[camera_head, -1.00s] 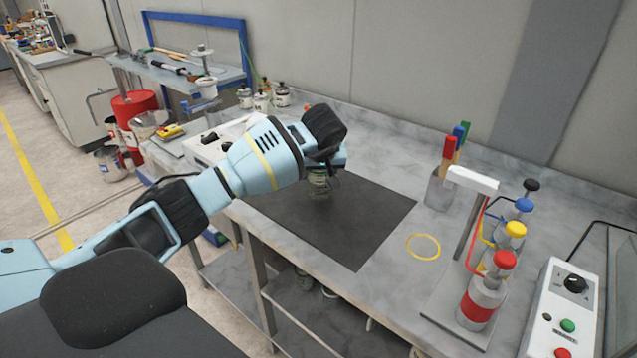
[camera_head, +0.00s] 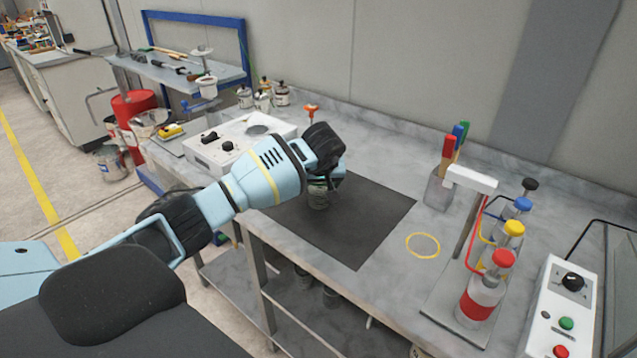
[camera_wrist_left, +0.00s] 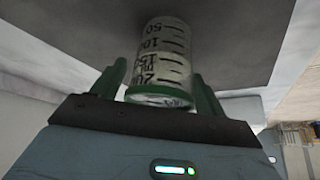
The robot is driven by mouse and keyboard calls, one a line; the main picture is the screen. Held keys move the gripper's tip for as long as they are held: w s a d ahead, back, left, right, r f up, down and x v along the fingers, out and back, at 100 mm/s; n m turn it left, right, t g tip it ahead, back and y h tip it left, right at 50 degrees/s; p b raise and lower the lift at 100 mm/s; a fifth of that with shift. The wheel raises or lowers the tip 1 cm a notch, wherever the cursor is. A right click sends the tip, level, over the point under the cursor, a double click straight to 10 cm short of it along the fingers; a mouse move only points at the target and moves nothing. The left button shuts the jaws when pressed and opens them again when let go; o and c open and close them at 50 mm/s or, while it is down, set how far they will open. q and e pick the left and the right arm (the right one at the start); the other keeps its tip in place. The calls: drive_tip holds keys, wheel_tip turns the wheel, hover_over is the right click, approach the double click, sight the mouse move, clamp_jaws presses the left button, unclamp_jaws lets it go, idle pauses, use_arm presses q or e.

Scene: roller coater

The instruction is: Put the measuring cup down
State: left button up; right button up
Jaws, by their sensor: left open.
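The measuring cup (camera_head: 318,198) is a small, pale cup with dark graduation marks. In the head view it is at the dark mat (camera_head: 365,225) on the bench, partly hidden by my left gripper (camera_head: 324,184). In the left wrist view the cup (camera_wrist_left: 166,50) shows its printed scale and a green rim, and sits between the two green fingers of the gripper (camera_wrist_left: 160,84). The fingers are open, with a small gap visible beside the cup. My right gripper is not in view.
A yellow ring (camera_head: 423,245) marks the bench right of the mat. Further right stand a rack with colour-capped bottles (camera_head: 485,295) and a control box (camera_head: 563,310). A white device with knobs (camera_head: 225,150) is behind my left arm. The mat's right part is clear.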

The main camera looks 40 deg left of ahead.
use_arm(q)
drive_tip(key=shift+s+d+r, duration=0.1)
drive_tip(key=shift+r, duration=0.4)
drive_tip(key=p+v, duration=0.1)
drive_tip(key=v, duration=1)
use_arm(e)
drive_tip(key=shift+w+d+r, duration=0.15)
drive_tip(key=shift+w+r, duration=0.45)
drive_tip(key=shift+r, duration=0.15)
use_arm(q)
drive_tip(key=shift+s, duration=0.1)
